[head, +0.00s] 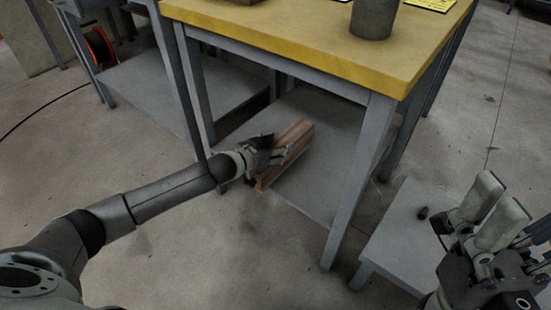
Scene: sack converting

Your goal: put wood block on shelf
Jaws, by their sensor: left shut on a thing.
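The wood block (297,136) is a long brown piece at the lower shelf (312,188) of the yellow-topped table. My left gripper (277,156) reaches in under the tabletop from the left and is shut on the wood block, covering part of it. The block's near end shows past the gripper, at the shelf's front left edge. I cannot tell whether the block rests fully on the shelf or is held slightly above it. My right gripper (496,212) is at the lower right, away from the block, with its fingers close together and nothing visible between them.
The yellow tabletop (330,48) overhangs the shelf, and grey table legs (358,180) stand at its corners. A grey cylinder (374,18) stands on top. A low grey platform (400,235) with a small dark object is at right. Another grey shelf (175,98) is at left.

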